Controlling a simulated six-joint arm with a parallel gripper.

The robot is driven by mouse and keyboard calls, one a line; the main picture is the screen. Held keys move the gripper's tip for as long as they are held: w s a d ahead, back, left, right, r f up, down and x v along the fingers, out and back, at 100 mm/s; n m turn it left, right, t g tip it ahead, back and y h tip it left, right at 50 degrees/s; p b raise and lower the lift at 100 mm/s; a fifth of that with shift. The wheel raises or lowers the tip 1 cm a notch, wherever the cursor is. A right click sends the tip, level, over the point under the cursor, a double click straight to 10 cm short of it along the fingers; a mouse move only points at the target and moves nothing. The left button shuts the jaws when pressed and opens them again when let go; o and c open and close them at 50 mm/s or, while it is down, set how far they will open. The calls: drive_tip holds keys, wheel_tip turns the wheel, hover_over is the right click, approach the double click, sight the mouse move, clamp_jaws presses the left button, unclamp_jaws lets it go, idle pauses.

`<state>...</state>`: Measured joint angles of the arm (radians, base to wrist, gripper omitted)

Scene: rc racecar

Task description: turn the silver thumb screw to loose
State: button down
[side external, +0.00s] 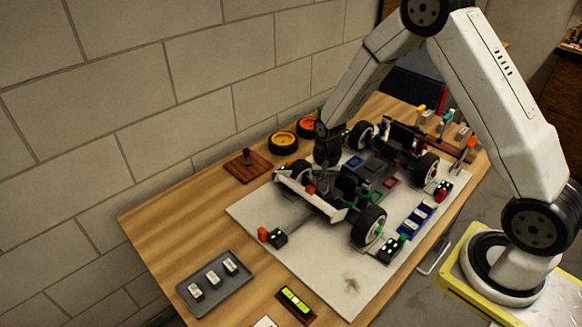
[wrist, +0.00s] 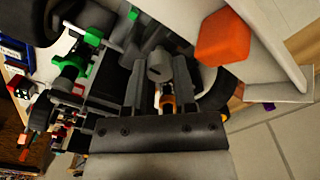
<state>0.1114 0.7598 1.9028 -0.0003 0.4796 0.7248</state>
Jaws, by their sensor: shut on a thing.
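The silver thumb screw (wrist: 159,66) shows in the wrist view as a grey round knob between the tips of my gripper (wrist: 160,82). My gripper's two dark fingers are closed on it from both sides. The RC racecar (side external: 372,168) stands on the white board, and my gripper (side external: 322,178) reaches down to its rear, just by the white wing (side external: 312,196). In the side view the dark fingers and car parts hide the screw. A small orange part (wrist: 168,103) sits below the knob in the wrist view.
An orange block (wrist: 222,38) is close to the fingers, by the wing. Green fittings (wrist: 78,60) are on the other side. A grey tray (side external: 215,287) with pale blocks, a spirit level (side external: 295,303) and spare wheels (side external: 284,142) lie around the white board (side external: 335,285).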

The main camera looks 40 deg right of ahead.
idle(0.4)
drive_tip(key=shift+c, duration=2.1)
unclamp_jaws()
drive_tip(key=shift+r, duration=0.1)
drive_tip(key=shift+r, duration=3.8)
